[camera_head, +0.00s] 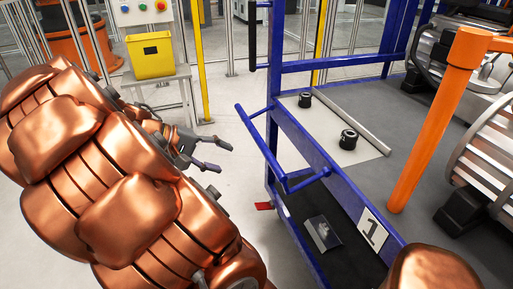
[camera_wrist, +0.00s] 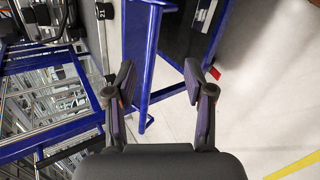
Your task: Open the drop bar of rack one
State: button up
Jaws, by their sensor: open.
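Rack one (camera_head: 318,160) is a blue frame with a white plate marked 1 (camera_head: 372,232) on its front rail. The blue drop bar (camera_head: 262,148) sticks out from the front of the rack, towards my gripper, on short side arms. My gripper (camera_head: 223,157) is open and empty, to the left of the bar and apart from it. In the wrist view blue rack tubing (camera_wrist: 145,60) shows beyond and between the two open fingers (camera_wrist: 160,76). I cannot tell there exactly which tube is the drop bar.
The rack's upper shelf holds black round parts (camera_head: 348,139); a small clear packet (camera_head: 323,234) lies on its lower shelf. An orange post (camera_head: 432,125) stands right. A yellow bin (camera_head: 150,56) sits on a table at the back left. Pale floor (camera_head: 225,100) lies clear left of the rack.

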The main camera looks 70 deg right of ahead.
jog(key=w+d+f+m+g+h+b, duration=0.1)
jog(key=d+f+g+b, duration=0.15)
jog(key=d, duration=0.35)
jog(key=w+d+f+m+g+h+b, duration=0.1)
jog(key=d+f+b, duration=0.15)
jog(key=d, duration=0.25)
jog(key=g+h+b, duration=0.2)
jog(key=h+b, duration=0.1)
jog(key=b, duration=0.3)
send_near(257, 136)
jog(key=d+f, duration=0.1)
jog(key=d, duration=0.2)
jog(key=shift+b+x, duration=0.5)
jog(key=shift+x, duration=3.8)
jog(key=shift+s+f, duration=0.1)
grip_shut()
